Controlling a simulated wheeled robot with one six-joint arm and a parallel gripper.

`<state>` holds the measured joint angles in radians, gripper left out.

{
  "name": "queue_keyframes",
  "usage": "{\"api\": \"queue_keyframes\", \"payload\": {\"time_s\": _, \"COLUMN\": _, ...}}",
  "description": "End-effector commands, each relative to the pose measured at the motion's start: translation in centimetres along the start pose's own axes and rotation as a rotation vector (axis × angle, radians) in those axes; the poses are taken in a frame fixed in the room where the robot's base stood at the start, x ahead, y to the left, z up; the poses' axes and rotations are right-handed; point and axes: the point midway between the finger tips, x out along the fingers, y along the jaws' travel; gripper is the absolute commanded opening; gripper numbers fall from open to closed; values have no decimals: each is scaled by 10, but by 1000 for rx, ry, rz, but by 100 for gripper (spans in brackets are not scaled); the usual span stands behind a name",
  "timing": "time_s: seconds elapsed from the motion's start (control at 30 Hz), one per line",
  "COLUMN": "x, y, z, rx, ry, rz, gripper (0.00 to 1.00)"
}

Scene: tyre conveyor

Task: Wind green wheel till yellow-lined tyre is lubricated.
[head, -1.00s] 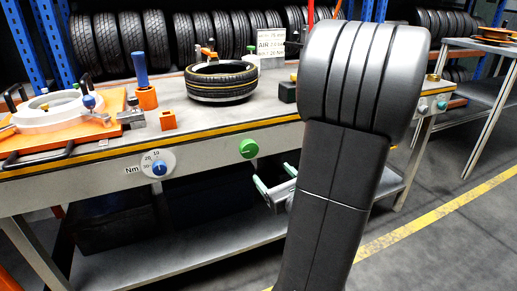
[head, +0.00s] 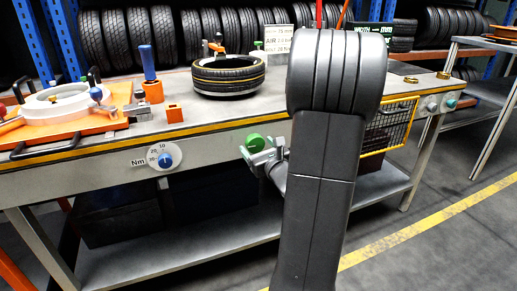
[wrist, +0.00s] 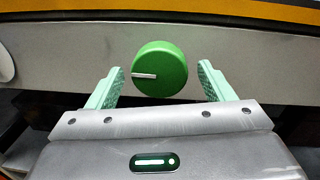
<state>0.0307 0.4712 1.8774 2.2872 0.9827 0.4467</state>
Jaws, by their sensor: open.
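The green wheel (head: 255,141) is a round knob on the front panel of the bench. In the wrist view the green wheel (wrist: 160,69) shows a white line pointing left. My gripper (wrist: 160,80) is open, with one pale green finger on each side of the wheel and gaps to both. In the head view my gripper (head: 262,155) is at the wheel, partly hidden by my arm. The yellow-lined tyre (head: 228,74) lies flat on the bench top, with an orange and dark tool standing behind it.
A blue Nm dial (head: 165,160) is on the panel to the left. An orange fixture (head: 60,130) with a white ring is at the bench's left. A yellow-framed wire basket (head: 388,128) hangs at the right. Tyre racks stand behind.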

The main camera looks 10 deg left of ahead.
Motion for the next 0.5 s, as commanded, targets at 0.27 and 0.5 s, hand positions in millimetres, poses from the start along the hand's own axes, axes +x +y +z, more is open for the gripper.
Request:
{"api": "queue_keyframes", "payload": {"time_s": 0.27, "x": 0, "y": 0, "z": 0, "rx": 0, "ry": 0, "rz": 0, "gripper": 65}}
{"api": "queue_keyframes", "payload": {"time_s": 0.5, "x": 0, "y": 0, "z": 0, "rx": -1, "ry": 0, "rz": 0, "gripper": 30}}
